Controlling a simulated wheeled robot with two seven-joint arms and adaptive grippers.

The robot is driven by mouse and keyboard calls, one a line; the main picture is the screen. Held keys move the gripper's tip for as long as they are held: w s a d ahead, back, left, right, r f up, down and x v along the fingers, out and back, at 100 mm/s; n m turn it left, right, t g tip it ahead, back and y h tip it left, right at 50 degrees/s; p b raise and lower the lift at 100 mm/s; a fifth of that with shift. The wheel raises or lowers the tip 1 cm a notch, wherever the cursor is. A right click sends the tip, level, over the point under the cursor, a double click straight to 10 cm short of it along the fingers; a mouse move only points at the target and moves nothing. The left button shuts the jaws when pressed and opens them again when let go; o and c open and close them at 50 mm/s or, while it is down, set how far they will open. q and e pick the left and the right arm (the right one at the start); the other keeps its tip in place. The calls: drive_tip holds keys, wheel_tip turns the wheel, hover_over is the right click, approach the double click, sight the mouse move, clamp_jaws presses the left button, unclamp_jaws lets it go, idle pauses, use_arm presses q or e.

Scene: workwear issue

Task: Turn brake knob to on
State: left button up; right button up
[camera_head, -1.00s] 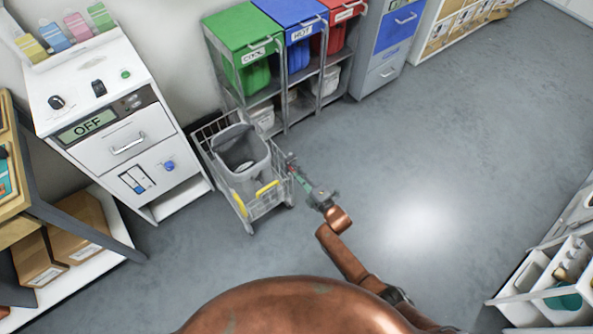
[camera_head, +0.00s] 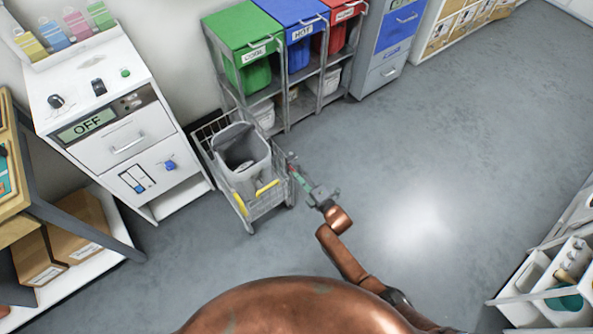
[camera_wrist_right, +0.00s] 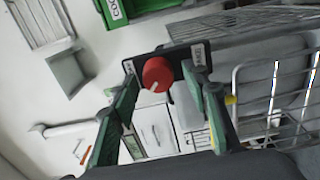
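The red brake knob (camera_wrist_right: 157,74) sits on a dark plate (camera_wrist_right: 174,57) in the right wrist view, with a small white mark at its lower edge. A small label is at each side of the plate; I cannot read them surely. My right gripper (camera_wrist_right: 160,92) is open, its green fingers on either side of the knob in the picture. I see no clear contact with it. In the head view my right gripper (camera_head: 297,174) is at the right side of the wire cart (camera_head: 266,203). My left gripper is not in view.
The cart holds a grey bin (camera_head: 241,158). A white cabinet (camera_head: 126,140) with an OFF display stands left of it. Behind is a rack (camera_head: 283,101) with green, blue and red bins. The floor (camera_head: 440,160) to the right is clear.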

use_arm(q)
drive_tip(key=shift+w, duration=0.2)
use_arm(e)
drive_tip(key=v, duration=1.2)
